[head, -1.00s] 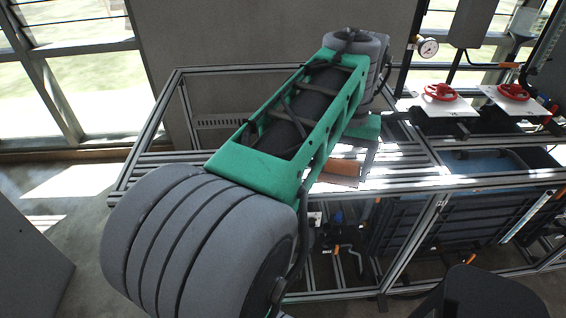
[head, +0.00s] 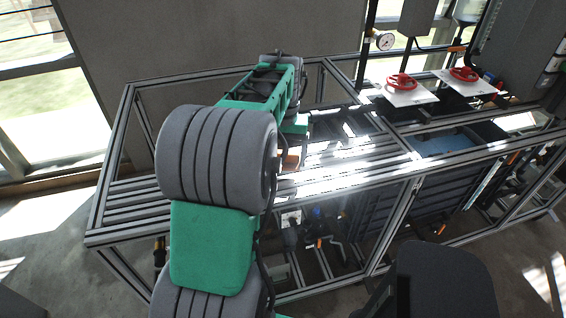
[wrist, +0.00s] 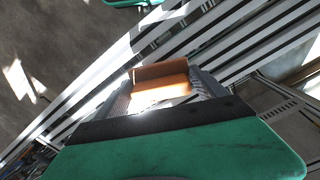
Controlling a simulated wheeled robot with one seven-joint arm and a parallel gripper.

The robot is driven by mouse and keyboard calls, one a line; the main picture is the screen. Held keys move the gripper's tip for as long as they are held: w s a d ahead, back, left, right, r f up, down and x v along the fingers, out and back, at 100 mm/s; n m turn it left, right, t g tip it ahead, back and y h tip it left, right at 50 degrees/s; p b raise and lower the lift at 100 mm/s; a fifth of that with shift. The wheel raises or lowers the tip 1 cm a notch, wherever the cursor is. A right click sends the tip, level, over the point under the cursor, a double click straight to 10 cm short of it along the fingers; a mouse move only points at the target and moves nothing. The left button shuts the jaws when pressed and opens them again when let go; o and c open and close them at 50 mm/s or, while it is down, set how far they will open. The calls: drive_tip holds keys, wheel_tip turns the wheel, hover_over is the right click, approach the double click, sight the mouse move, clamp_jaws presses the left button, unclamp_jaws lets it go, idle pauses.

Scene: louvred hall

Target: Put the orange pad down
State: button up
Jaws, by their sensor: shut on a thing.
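The orange pad (wrist: 161,82) is in my gripper (wrist: 163,88), between the two grey fingers in the wrist view. In the head view only a small part of the pad (head: 290,162) shows, beside my large grey arm joint, which hides the rest. The gripper is above the slatted frame table (head: 345,160). I cannot tell whether the pad touches the slats. Most of the gripper is hidden behind my arm in the head view.
Two white plates with red handwheels (head: 402,82) stand at the back right, by a pressure gauge (head: 385,41). A blue bin (head: 450,140) sits in the frame on the right. Bright sunlit slats right of the arm look bare. A dark chair-like shape (head: 440,280) is in front.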

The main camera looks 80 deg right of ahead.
sight(283, 174)
drive_tip(key=shift+w+d+f, duration=0.1)
drive_tip(key=shift+d+f, duration=0.1)
drive_tip(key=shift+f, duration=0.55)
drive_tip(key=shift+w+d+f, duration=0.1)
drive_tip(key=shift+d+f, duration=0.05)
drive_tip(key=shift+f, duration=0.6)
drive_tip(key=shift+w+d+f, duration=0.1)
drive_tip(key=shift+d+f, duration=0.1)
drive_tip(key=shift+f, duration=0.55)
drive_tip(key=shift+f, duration=0.1)
drive_tip(key=shift+f, duration=0.15)
drive_tip(key=o, duration=1.5)
drive_tip(key=shift+c, duration=0.2)
drive_tip(key=shift+r, duration=0.2)
